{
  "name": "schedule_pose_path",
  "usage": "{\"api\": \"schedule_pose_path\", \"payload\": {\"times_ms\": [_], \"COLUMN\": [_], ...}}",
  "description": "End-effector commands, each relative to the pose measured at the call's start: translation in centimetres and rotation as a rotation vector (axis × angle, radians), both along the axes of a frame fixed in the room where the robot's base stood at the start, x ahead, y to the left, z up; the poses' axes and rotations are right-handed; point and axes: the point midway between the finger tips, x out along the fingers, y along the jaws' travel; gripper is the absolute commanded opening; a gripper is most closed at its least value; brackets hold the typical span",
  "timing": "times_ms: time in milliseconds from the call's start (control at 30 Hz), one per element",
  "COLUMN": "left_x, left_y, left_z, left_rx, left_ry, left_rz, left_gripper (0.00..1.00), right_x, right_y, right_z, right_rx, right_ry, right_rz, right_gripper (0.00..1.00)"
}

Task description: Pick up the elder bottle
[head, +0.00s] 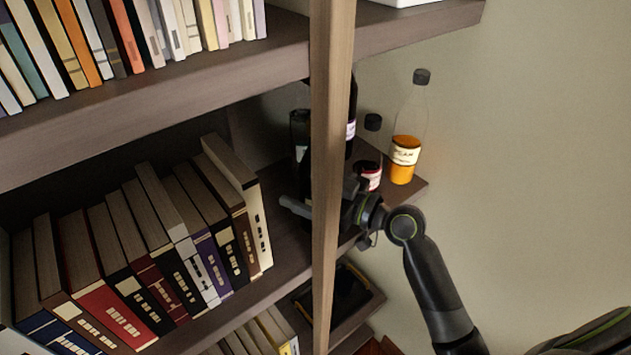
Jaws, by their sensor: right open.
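Several bottles stand on the middle shelf's right end. An orange bottle (404,160) with a clear neck, dark cap and cream label stands at the far right. A small bottle (370,172) with a dark cap and a red-and-white label is beside it. A tall dark bottle (351,118) is partly hidden by the wooden post. A dark green bottle (299,135) shows left of the post. I cannot read which one is elder. My right gripper (296,205) is open, in front of the bottles and low, partly hidden by the post. My left gripper is out of view.
The upright wooden post (331,130) crosses the view in front of the bottles. Leaning books (150,250) fill the middle shelf's left. More books stand above on the upper shelf (200,85). A lower shelf (345,318) holds a dark item. The wall at right is clear.

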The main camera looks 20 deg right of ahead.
Motion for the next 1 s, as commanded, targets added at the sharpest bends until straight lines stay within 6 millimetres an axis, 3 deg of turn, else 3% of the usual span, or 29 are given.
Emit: {"api": "schedule_pose_path", "payload": {"times_ms": [267,867,1000], "left_x": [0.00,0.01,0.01], "left_y": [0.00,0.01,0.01], "left_z": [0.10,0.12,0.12], "left_rx": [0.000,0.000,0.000], "left_ry": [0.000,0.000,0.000], "left_rz": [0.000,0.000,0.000], "left_gripper": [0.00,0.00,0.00], "right_x": [0.22,0.19,0.20], "right_y": [0.22,0.23,0.22], "right_z": [-0.07,0.14,0.13], "right_rx": [-0.001,0.001,0.001], "right_ry": [-0.001,-0.004,-0.004], "right_rz": [0.000,0.001,0.000], "right_gripper": [0.84,0.08,0.07]}}
